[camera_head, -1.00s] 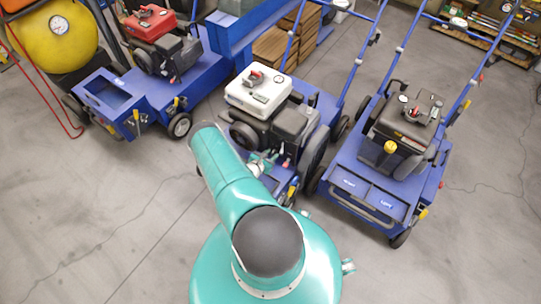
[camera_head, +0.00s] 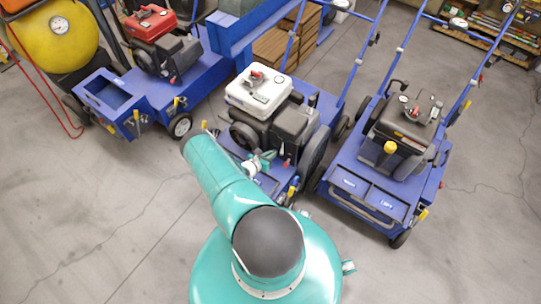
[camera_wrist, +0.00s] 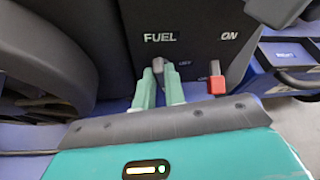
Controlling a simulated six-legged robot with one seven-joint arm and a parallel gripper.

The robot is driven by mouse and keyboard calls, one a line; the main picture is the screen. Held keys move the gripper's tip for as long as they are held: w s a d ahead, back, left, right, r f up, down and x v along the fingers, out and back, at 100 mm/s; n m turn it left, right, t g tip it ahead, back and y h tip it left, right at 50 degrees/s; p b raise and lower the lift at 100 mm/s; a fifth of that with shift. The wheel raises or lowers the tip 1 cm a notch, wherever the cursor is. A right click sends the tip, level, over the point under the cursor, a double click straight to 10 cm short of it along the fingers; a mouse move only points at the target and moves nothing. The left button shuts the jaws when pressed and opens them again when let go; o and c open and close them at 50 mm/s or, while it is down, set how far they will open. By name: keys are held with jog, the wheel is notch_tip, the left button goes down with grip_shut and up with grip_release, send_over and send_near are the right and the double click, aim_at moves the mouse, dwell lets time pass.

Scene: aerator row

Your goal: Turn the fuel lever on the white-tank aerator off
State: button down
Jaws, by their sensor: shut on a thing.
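The white-tank aerator (camera_head: 259,92) stands mid-floor on a blue frame, with a black engine. In the wrist view, its dark panel carries the words FUEL, ON at the right, and OFF, partly covered, beside my fingertips. My gripper (camera_wrist: 160,82) has its two pale green fingers closed around the grey fuel lever (camera_wrist: 158,66), whose tip shows between them near the OFF mark. The lever's lower part is hidden by the fingers. In the head view, my gripper (camera_head: 257,164) is at the near side of the engine, too small to show the lever.
A red-tipped control (camera_wrist: 216,84) stands just right of my fingers. A black-tank aerator (camera_head: 403,125) stands close at the right, and a red-tank machine (camera_head: 150,25) at the back left. A yellow tank (camera_head: 57,32) is at far left. Floor at the front left is clear.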

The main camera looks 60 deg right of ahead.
jog(key=n+g, duration=0.1)
jog(key=n, duration=0.1)
jog(key=n+g, duration=0.1)
jog(key=n, duration=0.1)
jog(key=w+n+g, duration=0.1)
jog(key=n+g, duration=0.1)
jog(key=shift+w+f+n+h, duration=0.1)
jog(key=shift+f+n+h, duration=0.2)
jog(key=shift+f, duration=0.05)
dwell(0.5)
jog(key=c, duration=1.5)
grip_release()
jog(key=shift+o, duration=0.2)
jog(key=v, duration=1.3)
jog(key=shift+w+a, duration=0.15)
jog(key=shift+a, duration=0.15)
